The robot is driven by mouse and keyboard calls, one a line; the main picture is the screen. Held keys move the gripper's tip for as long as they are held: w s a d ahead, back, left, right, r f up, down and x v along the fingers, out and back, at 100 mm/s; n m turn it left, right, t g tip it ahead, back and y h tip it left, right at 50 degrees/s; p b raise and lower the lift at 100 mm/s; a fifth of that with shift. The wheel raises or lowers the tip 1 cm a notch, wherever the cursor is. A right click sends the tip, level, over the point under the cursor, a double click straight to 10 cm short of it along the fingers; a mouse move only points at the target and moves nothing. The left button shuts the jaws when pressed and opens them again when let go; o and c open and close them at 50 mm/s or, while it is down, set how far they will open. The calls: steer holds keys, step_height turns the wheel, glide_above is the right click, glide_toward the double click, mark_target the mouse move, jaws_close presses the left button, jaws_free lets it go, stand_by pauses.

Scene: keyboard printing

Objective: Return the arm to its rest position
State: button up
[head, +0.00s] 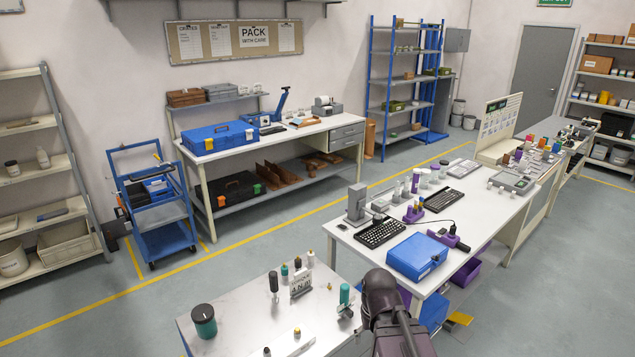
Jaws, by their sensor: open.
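My arm (388,312) shows as a dark, bent piece at the bottom centre, in front of the near white table and the long table. Its end and my gripper cannot be made out; they seem hidden behind the arm or outside the frame. A black keyboard (380,232) lies on the long white table (352,236), and a second dark keyboard (443,200) lies farther back on it. A blue box (417,256) sits at that table's near end, close behind my arm.
The near table (240,322) holds a dark green jar (203,320), a small display stand (301,284) and several small bottles. A workbench (270,137) with a blue case stands behind, beside a blue cart (160,215). The floor (270,240) between the tables and workbench is clear.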

step_height(320, 180, down, 12)
steer(key=b, duration=1)
steer(key=shift+r+b, duration=0.15)
steer(key=shift+b, duration=0.2)
